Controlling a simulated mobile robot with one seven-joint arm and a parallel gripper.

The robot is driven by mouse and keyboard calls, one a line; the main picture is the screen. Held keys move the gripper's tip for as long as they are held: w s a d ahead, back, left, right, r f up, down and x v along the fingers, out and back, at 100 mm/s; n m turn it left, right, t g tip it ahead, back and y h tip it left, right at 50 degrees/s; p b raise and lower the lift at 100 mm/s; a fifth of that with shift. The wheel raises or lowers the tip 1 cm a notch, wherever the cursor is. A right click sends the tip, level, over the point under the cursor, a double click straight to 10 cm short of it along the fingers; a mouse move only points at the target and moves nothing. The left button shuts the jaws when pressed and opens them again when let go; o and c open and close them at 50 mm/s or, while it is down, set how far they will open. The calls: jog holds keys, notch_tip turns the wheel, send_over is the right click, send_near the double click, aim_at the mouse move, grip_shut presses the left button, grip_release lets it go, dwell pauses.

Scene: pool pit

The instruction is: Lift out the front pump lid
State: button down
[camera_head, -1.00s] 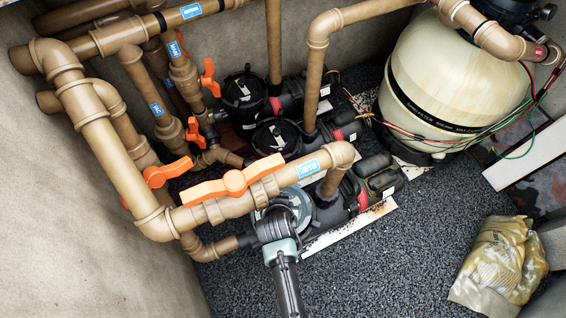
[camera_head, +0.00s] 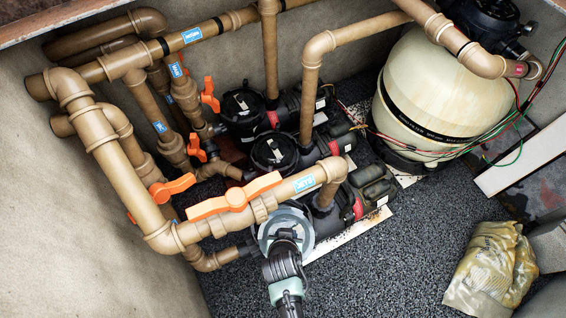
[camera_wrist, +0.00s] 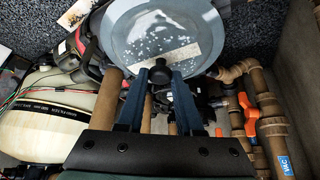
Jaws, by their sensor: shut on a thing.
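The front pump lid is a round, translucent grey-blue disc (camera_head: 268,226) with a dark central knob. In the wrist view the lid (camera_wrist: 140,45) is tilted, with white specks and a pale label strip. My gripper (camera_wrist: 160,75) is shut on the lid's knob, one dark finger on each side. In the head view my gripper (camera_head: 285,238) covers the lid's middle and front edge. The lid is over the front end of the front pump (camera_head: 352,200), just in front of the brown pipe. The pump opening is hidden.
A brown pipe with an orange valve handle (camera_head: 233,197) runs close behind the lid. Two more black-lidded pumps (camera_head: 275,152) stand behind. A cream filter tank (camera_head: 428,95) is at right. A yellowish bag (camera_head: 488,268) lies at front right. Gravel between is clear.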

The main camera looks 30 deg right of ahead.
jog(key=s+a+r+p, duration=0.1)
jog(key=s+p, duration=0.3)
jog(key=s, duration=0.7)
jog(key=shift+s+a+r, duration=0.2)
jog(key=shift+s+a, duration=0.1)
jog(key=shift+a, duration=0.3)
